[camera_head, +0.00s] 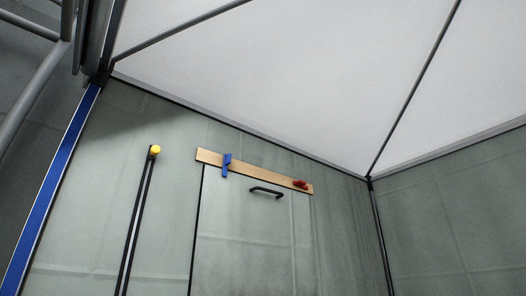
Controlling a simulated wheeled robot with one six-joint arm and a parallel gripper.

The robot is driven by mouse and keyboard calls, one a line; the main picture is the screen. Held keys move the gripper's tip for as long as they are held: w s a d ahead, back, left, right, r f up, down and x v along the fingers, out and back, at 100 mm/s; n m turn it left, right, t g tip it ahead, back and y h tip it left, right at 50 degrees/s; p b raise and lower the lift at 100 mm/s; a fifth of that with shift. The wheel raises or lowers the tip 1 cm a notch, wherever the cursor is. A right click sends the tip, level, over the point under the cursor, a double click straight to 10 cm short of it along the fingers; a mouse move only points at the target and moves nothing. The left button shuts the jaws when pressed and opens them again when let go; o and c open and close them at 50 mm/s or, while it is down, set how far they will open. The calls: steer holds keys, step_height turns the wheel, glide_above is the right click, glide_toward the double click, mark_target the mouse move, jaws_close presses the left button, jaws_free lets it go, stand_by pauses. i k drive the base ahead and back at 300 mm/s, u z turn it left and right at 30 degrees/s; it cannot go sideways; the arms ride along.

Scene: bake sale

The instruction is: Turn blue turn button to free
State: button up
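The blue turn button (226,165) sits near the left end of a light wooden strip (256,171) in the head view. It stands roughly upright, across the strip, and its lower end reaches below the strip's lower edge, over the top of a grey panel (243,236). A red turn button (300,184) sits near the strip's right end and lies roughly along the strip. A black handle (266,191) is on the panel just below the strip. My gripper is not in view.
A dark double pole with a yellow ball top (155,150) stands left of the panel. A blue-edged post (52,190) and grey metal tubes (38,95) are at the far left. Greenish fabric walls and a white canopy (290,75) enclose the space.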

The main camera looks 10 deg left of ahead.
mark_target(227, 158)
steer(key=u, duration=0.45)
steer(key=i, duration=0.5)
steer(key=u, duration=0.3)
